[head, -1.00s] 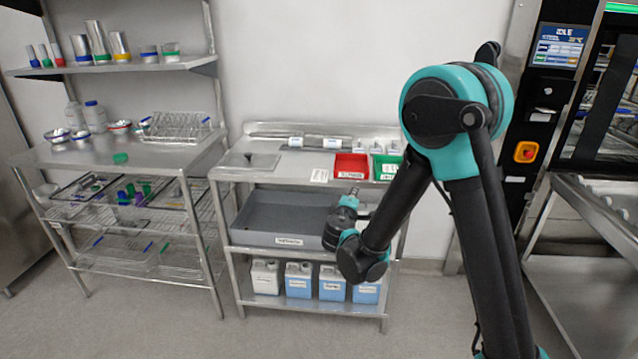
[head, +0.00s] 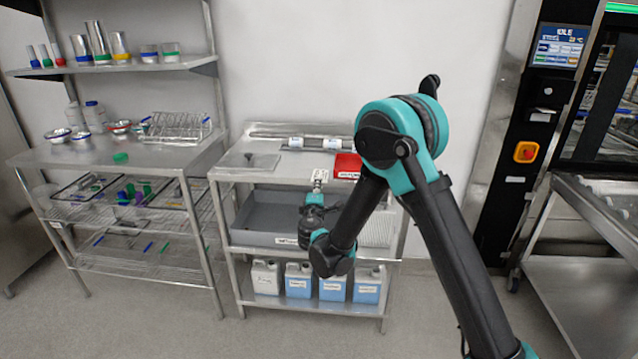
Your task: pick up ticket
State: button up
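A small white ticket (head: 321,171) with dark print is at the front edge of the middle table's steel top (head: 220,172), left of the red bin. My gripper (head: 319,182) points up and away from me, with its tip right at the ticket in the picture. The tip is small and partly merges with the ticket's lower edge, so I cannot tell whether it touches the ticket or whether the fingers are open.
A red bin (head: 347,166) stands right of the ticket, partly behind my arm. A grey tub (head: 265,220) is on the shelf below, with several jugs (head: 299,280) lower down. A steel rack (head: 110,155) stands left, a machine (head: 540,120) right.

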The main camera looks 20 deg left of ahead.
jog(key=shift+x, duration=1.4)
grip_shut()
notch_tip(320, 180, up, 3)
jog(key=shift+f, duration=0.25)
jog(key=s+d+r, duration=0.2)
jog(key=s, duration=0.4)
jog(key=s+d+r, duration=0.1)
jog(key=s+r, duration=0.2)
jog(key=s, duration=0.4)
jog(key=shift+s+d, duration=0.25)
jog(key=shift+d, duration=0.15)
